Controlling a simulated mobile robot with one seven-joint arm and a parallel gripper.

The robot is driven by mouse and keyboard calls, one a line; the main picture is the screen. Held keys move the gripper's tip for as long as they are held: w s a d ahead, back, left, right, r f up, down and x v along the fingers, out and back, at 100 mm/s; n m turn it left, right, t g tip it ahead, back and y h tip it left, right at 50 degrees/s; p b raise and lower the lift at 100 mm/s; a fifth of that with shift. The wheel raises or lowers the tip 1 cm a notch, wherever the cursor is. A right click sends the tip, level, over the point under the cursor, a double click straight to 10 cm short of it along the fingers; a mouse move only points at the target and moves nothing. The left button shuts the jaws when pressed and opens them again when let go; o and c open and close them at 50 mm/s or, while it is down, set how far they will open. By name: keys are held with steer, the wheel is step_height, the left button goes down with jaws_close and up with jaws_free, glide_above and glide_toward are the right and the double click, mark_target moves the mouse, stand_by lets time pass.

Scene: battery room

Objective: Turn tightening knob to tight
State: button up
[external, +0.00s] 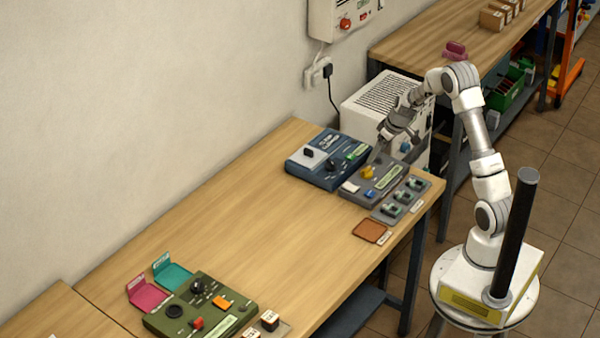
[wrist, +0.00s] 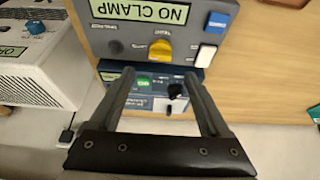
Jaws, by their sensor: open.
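A yellow knob (external: 367,171) sits on a grey panel (external: 352,197) near the right end of the wooden bench; it also shows in the wrist view (wrist: 160,49), with small lettering beside it that I cannot read surely. The panel carries a pale green label (wrist: 140,11) reading NO CLAMP. My gripper (external: 378,155) is above the panel, close to the yellow knob. In the wrist view my gripper (wrist: 159,74) is open and empty. The knob appears just beyond and between the two fingertips, and I see no contact.
A blue panel (external: 318,174) with a black knob (wrist: 175,90) adjoins the grey panel. A blue switch (wrist: 218,20) and white switch (wrist: 206,55) are near the yellow knob. A green panel (external: 175,325) stands at the bench's near end. The bench middle is clear.

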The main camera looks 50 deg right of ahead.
mark_target(367, 168)
steer(key=x, duration=0.7)
steer(key=shift+w+f, duration=0.1)
steer(key=shift+f, duration=0.05)
jaws_close()
